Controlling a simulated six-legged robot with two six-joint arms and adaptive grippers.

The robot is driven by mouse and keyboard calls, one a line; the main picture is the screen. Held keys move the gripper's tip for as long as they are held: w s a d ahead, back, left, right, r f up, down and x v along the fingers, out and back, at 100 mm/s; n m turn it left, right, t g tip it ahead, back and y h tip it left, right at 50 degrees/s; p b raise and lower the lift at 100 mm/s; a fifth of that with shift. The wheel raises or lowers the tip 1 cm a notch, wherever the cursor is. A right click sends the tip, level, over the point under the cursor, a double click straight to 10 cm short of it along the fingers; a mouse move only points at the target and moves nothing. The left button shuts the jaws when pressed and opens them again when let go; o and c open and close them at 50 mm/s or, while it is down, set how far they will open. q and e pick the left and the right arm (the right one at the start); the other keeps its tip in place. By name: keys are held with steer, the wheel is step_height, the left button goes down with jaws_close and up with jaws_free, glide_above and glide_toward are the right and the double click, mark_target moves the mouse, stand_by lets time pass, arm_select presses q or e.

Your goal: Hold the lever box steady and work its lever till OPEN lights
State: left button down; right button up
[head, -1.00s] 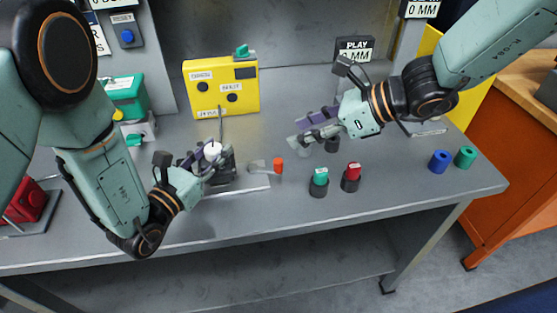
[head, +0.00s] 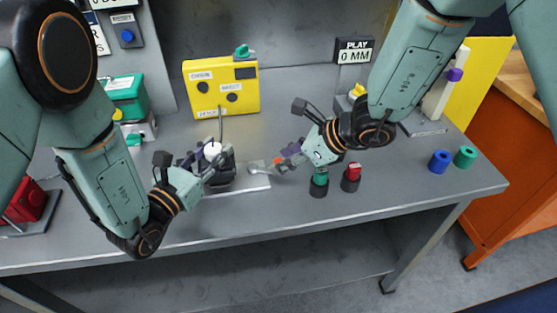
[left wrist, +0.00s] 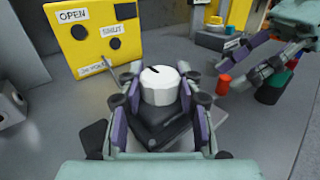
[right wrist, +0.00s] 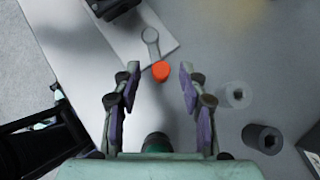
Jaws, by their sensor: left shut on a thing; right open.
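The lever box (head: 222,178) is a dark block with a white round cap (left wrist: 160,86) on top, on a pale plate on the bench. My left gripper (head: 212,165) is shut on the box, a finger on each side in the left wrist view. The grey lever (head: 258,168) sticks out to the right and ends in an orange knob (right wrist: 160,71). My right gripper (head: 287,160) is open, its fingers on either side of the knob in the right wrist view; contact is not clear. The yellow panel (head: 205,98) has OPEN and SHUT labels; both round lamps look dark (left wrist: 79,32).
A green-topped post (head: 319,183) and a red-topped post (head: 351,178) stand just right of my right gripper. Blue (head: 440,161) and green (head: 465,157) cylinders stand at the bench's right end.

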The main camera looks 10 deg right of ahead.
steer(key=shift+x, duration=1.35)
steer(key=shift+c, duration=0.3)
jaws_close()
